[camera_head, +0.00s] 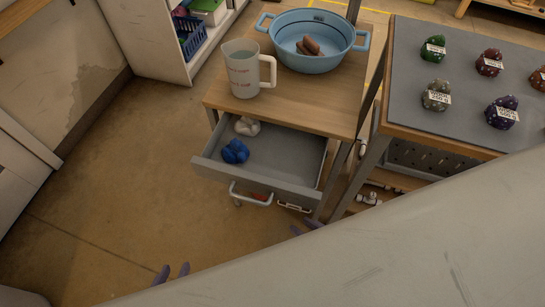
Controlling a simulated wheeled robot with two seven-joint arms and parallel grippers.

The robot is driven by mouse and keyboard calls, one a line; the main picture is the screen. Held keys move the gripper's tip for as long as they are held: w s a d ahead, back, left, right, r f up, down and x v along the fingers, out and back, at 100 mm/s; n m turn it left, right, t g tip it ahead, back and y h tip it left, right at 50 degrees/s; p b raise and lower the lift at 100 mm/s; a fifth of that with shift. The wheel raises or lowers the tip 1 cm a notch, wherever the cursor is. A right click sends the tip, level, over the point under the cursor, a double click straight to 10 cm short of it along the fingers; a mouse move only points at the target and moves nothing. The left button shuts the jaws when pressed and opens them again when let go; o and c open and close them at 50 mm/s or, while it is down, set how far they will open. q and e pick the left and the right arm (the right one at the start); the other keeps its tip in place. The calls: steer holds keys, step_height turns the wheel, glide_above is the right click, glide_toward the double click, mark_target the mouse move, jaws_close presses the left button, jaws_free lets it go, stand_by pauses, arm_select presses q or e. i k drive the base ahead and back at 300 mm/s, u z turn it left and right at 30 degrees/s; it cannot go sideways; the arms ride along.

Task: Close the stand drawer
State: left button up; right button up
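The stand drawer (283,160) is pulled out of the wooden-topped stand (300,107). A blue lumpy item (235,151) and a whitish one (247,126) lie inside at its left. A pale handle (250,195) shows below the drawer's front. The fingertips of my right gripper (306,226) show just below the drawer's right front corner, spread apart. Both grippers look empty; the rest of each is hidden behind a pale foreground surface.
A measuring jug (243,70) and a blue basin (307,35) with brown items stand on the stand. A grey-topped table (450,112) with several labelled lumps is close on the right. The floor (130,170) left of the drawer is clear.

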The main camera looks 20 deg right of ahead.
mark_target(284, 164)
steer(key=z, duration=0.15)
steer(key=i, duration=0.15)
steer(key=z, duration=0.1)
steer(key=k, duration=0.55)
steer(key=z, duration=2.95)
steer(key=k, duration=2.15)
steer(key=u, duration=2.45)
steer(key=i, duration=0.5)
steer(key=z, duration=0.05)
